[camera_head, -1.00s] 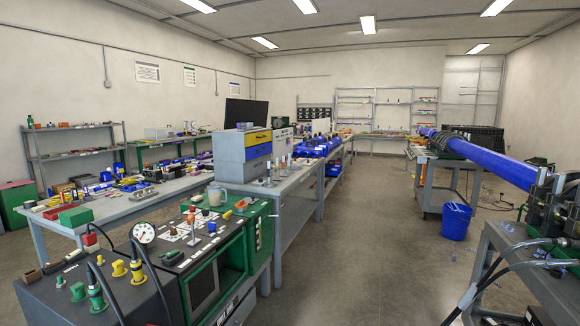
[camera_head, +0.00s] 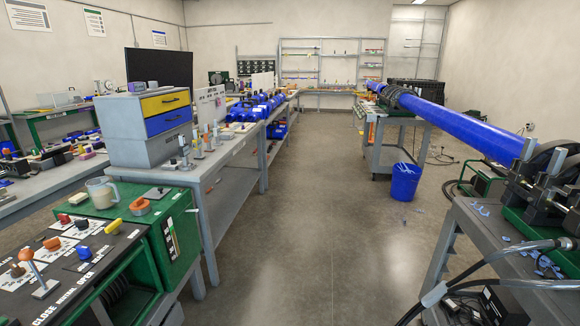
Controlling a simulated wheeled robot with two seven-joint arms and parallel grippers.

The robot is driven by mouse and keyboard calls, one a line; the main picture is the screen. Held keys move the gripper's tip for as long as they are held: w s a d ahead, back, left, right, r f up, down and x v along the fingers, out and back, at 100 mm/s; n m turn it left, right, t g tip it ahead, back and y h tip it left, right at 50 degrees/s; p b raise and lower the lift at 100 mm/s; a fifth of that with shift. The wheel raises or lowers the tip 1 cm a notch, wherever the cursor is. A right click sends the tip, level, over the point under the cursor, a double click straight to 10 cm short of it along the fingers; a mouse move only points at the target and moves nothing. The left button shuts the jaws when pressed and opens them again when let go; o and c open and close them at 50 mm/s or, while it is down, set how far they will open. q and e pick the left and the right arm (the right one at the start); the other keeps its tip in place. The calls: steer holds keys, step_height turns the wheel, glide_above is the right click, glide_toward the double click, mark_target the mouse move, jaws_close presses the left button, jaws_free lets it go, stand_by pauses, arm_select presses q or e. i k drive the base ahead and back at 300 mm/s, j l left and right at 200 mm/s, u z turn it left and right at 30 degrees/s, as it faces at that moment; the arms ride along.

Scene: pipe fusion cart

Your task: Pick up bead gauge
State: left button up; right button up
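I cannot pick out a bead gauge with certainty; small items in view are too small to tell apart. Several small tools (camera_head: 200,143) stand upright on the grey workbench (camera_head: 232,160) beside a drawer cabinet. A long blue pipe (camera_head: 450,125) runs along the right side. It ends in a dark clamping machine (camera_head: 545,185) on a grey cart (camera_head: 475,235), with blue shavings lying on the cart top. Neither of my grippers shows in this view.
A control console (camera_head: 70,250) with knobs and a lever fills the near left. A cup (camera_head: 101,193) stands on its green top. A blue bucket (camera_head: 405,182) stands on the floor. Hoses (camera_head: 500,283) hang over the right cart. The middle aisle (camera_head: 320,220) is clear.

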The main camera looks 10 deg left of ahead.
mark_target(216, 130)
steer(key=i, duration=3.3)
steer(key=i+l+u, duration=0.15)
steer(key=i+u, duration=0.25)
steer(key=i, duration=0.25)
steer(key=i+l+u, duration=0.3)
steer(key=i+u, duration=0.15)
steer(key=i, duration=0.15)
steer(key=i+l+u, duration=0.4)
steer(key=i+l, duration=0.1)
steer(key=l, duration=0.05)
